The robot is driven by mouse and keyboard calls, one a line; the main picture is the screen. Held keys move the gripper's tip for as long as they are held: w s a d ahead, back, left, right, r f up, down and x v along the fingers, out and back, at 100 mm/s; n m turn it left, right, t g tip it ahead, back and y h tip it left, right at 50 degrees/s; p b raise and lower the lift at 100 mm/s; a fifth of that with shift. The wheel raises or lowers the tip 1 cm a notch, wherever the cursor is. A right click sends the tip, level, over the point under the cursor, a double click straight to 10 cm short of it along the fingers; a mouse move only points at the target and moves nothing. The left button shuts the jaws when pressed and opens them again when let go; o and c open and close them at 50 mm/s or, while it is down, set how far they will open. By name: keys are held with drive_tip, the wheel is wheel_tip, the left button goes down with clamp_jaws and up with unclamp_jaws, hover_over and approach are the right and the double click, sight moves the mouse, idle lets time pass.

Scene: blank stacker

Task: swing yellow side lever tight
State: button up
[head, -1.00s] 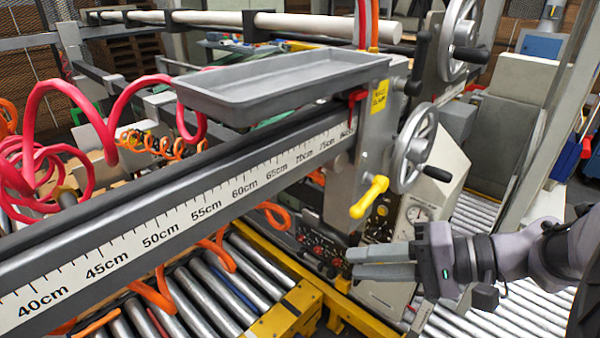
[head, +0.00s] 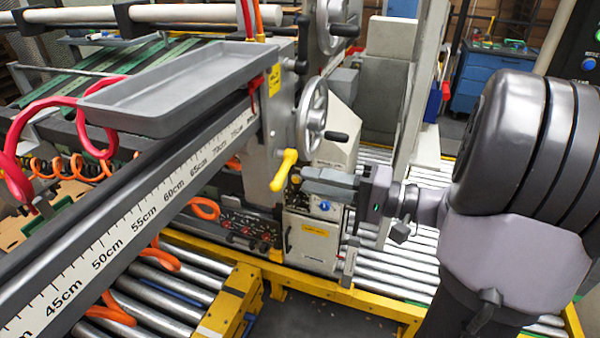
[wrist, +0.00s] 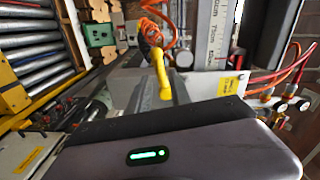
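The yellow side lever (head: 284,170) sits on the grey upright at the end of the ruled beam, below the handwheel. It slants down and to the left in the head view. The yellow lever (wrist: 163,77) also shows in the middle of the wrist view, just beyond the gripper body. My gripper (head: 305,181) is just right of the lever in the head view, its grey fingers pointing left at it. They look close to the lever, but contact is not clear. The finger opening is hidden from the side, and the wrist view does not show it clearly.
A handwheel (head: 312,115) with a black handle stands close above my gripper. A grey tray (head: 165,95) lies on the beam (head: 130,215) at left. A control box (head: 312,240) is below the gripper. Rollers and a yellow frame (head: 345,293) lie beneath.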

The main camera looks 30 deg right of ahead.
drive_tip(key=w+a+f+n+b, duration=0.2)
drive_tip(key=w+f+n+b, duration=0.1)
drive_tip(key=w+n, duration=0.2)
drive_tip(key=shift+n, duration=1.1)
drive_tip(key=n+b, duration=0.1)
drive_tip(key=b, duration=0.1)
drive_tip(key=n+b, duration=0.1)
drive_tip(key=b, duration=0.2)
drive_tip(key=f+b, duration=0.1)
drive_tip(key=b, duration=0.2)
drive_tip(key=shift+w+d+n, duration=0.25)
drive_tip(key=shift+w+n, duration=0.1)
drive_tip(key=shift+n, duration=0.05)
drive_tip(key=shift+w+d+n+b, duration=0.15)
drive_tip(key=shift+n+b, duration=0.25)
drive_tip(key=shift+b, duration=0.4)
drive_tip(key=n, duration=0.2)
drive_tip(key=w+d+n, duration=0.1)
drive_tip(key=n, duration=0.1)
drive_tip(key=d+n, duration=0.1)
drive_tip(key=shift+w+f+n, duration=0.15)
drive_tip(key=shift+w+n, duration=0.1)
drive_tip(key=shift+n, duration=0.15)
